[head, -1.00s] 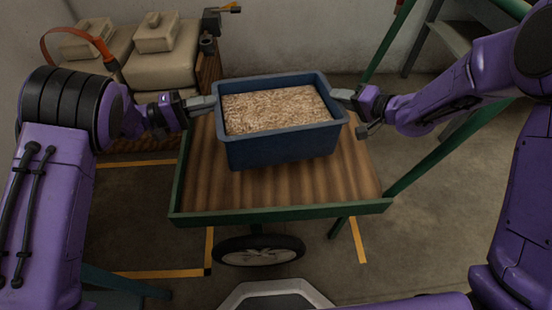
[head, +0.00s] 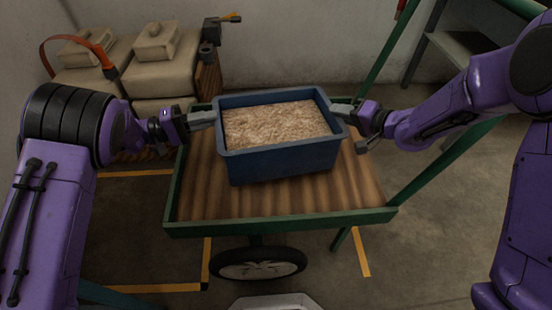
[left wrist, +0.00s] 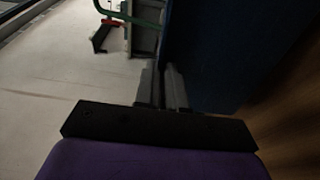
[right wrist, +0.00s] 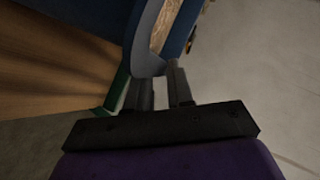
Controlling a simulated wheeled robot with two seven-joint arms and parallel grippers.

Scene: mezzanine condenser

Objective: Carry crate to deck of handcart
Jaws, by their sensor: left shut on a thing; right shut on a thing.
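The blue crate (head: 284,160), filled with pale shavings or grain, is over the wooden deck (head: 200,195) of the green-framed handcart. It looks level; whether its base touches the deck is not clear. My left gripper (head: 212,118) is shut on the crate's left rim; in the left wrist view the fingers (left wrist: 164,88) are close together beside the dark blue wall. My right gripper (head: 336,108) is shut on the crate's right rim; in the right wrist view the fingers (right wrist: 158,88) are at the rim (right wrist: 148,50). The crate hides the deck's middle.
The deck has a raised green edge (head: 290,222) and a wheel (head: 258,264) below its front. Beige containers (head: 150,65) stand behind on the left. A grey shelf (head: 465,50) is at the back right. Bare deck shows left, right and in front of the crate.

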